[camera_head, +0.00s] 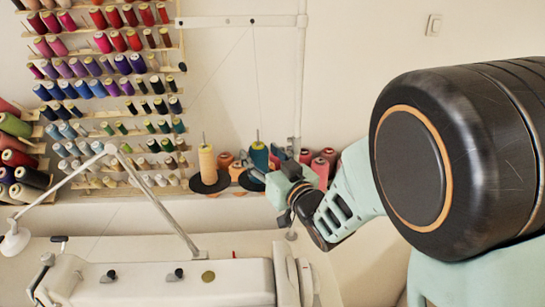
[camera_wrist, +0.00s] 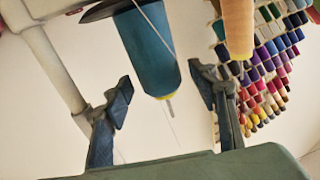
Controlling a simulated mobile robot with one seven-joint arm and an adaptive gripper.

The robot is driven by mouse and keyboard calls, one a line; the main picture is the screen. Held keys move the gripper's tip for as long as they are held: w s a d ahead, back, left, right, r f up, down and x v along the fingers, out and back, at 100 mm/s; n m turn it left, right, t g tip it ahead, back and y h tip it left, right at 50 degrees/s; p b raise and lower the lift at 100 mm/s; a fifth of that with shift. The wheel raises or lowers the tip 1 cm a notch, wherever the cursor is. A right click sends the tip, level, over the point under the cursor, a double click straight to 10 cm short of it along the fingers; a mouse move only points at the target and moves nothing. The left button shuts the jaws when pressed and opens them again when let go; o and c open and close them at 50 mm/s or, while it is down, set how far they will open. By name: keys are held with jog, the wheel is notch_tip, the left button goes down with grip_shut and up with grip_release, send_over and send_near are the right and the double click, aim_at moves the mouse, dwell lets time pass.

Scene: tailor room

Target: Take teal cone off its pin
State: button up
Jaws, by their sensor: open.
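The teal cone (camera_head: 259,157) stands upright on its pin above a dark disc, to the right of a yellow cone, in the head view. In the wrist view, which looks upside down, the teal cone (camera_wrist: 148,55) hangs from the top with its pin tip showing below. My gripper (camera_wrist: 163,92) is open. Its two fingers are spread on either side of the pin tip, apart from the cone. In the head view my gripper (camera_head: 286,180) is just right of the cone and partly covers the area beside it; its fingertips are hard to make out there.
The yellow cone (camera_head: 207,163) stands close by on its own disc. Red and orange cones (camera_head: 321,168) stand behind my gripper. A pale upright pole (camera_head: 299,75) rises nearby, with threads running down. A sewing machine (camera_head: 170,283) is below, and a spool rack (camera_head: 115,90) hangs left.

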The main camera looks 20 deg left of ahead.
jog(key=shift+x, duration=1.05)
jog(key=shift+d, duration=0.1)
jog(key=c, duration=1.3)
jog(key=shift+r, duration=0.15)
